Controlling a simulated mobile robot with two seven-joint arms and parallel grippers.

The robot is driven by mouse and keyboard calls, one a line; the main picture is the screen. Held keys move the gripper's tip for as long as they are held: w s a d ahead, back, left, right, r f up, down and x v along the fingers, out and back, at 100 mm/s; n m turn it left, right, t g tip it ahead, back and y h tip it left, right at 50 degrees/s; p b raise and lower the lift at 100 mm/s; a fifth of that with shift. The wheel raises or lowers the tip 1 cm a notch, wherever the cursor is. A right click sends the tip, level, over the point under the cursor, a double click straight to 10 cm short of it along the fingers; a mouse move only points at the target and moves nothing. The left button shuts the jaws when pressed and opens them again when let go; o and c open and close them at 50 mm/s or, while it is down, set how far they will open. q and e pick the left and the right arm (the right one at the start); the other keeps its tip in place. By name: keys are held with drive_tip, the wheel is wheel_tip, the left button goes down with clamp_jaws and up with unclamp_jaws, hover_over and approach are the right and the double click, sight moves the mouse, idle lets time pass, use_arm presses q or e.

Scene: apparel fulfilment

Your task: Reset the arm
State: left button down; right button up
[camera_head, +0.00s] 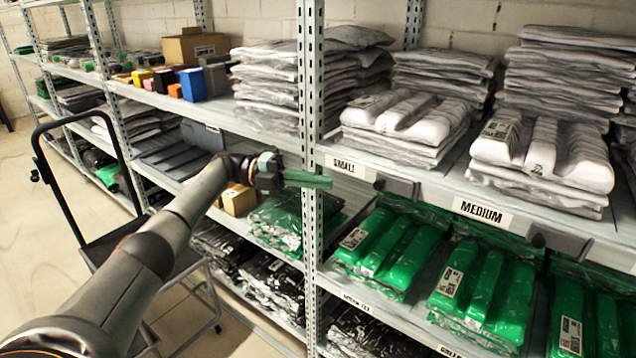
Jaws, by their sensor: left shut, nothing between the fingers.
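My left arm comes in from the lower left and reaches up toward the shelving. My left gripper (306,180) has green fingers and points to the right. It appears in front of the upright post (311,110) between two shelf bays. Its fingers are together with nothing between them. I cannot tell whether it touches the post. My right gripper is not in view.
White packages (410,115) and green packages (485,285) fill the right shelves, with labels such as MEDIUM (482,212). Boxes (193,46) and bagged stacks fill the left bay. A black-handled cart (80,185) stands left of the arm. Floor is clear at far left.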

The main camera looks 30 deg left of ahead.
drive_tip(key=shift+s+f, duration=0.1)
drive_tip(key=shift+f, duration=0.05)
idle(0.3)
